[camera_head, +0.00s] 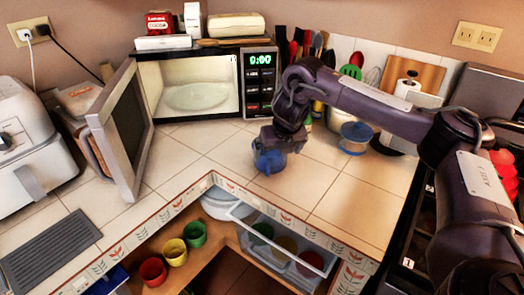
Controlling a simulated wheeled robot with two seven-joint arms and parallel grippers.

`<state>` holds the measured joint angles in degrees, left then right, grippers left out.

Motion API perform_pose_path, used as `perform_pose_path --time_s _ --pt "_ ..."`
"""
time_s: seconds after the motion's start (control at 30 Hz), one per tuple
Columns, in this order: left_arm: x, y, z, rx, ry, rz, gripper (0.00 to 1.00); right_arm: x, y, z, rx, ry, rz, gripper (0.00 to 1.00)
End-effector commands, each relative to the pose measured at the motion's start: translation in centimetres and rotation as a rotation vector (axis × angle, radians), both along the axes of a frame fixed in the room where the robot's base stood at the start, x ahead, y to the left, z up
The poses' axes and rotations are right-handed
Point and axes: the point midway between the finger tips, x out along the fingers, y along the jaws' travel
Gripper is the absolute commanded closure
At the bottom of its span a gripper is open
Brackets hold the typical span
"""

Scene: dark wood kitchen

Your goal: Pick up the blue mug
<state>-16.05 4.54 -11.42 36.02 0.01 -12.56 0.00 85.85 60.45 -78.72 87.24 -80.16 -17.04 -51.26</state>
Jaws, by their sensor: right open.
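The blue mug (270,161) stands on the tiled counter in front of the microwave's right side. My right gripper (274,148) reaches in from the right and is directly over the mug, pointing down, with its fingers at the mug's upper part. The right gripper is open. The fingers and wrist hide part of the mug's rim, and I cannot tell whether they touch it. My left gripper is not in view.
The microwave (185,50) stands open and empty but for its glass plate, its door (122,130) swung out left. A blue-lidded container (356,137) and utensils are behind right. Red, yellow and green cups (174,252) sit below the counter. Counter tiles (335,195) right of the mug are clear.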

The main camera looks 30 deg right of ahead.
Motion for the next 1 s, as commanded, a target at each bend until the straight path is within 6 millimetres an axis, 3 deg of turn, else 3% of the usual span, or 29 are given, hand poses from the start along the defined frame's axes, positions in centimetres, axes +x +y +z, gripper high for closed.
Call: perform_pose_path --time_s 0.4,0.7,0.93,1.0 --pt "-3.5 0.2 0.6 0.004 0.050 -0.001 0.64 2.0 -0.5 -3.2 -0.001 0.003 -0.002 0.00" --pt "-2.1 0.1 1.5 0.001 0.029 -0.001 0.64 3.9 -1.0 -6.5 0.000 0.001 -0.001 0.00" --pt "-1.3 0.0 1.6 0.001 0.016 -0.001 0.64 4.0 -1.0 -6.8 -0.001 0.000 -0.001 0.00" --pt "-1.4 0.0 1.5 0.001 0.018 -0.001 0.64 4.0 -1.0 -6.7 -0.001 0.000 -0.001 0.07"
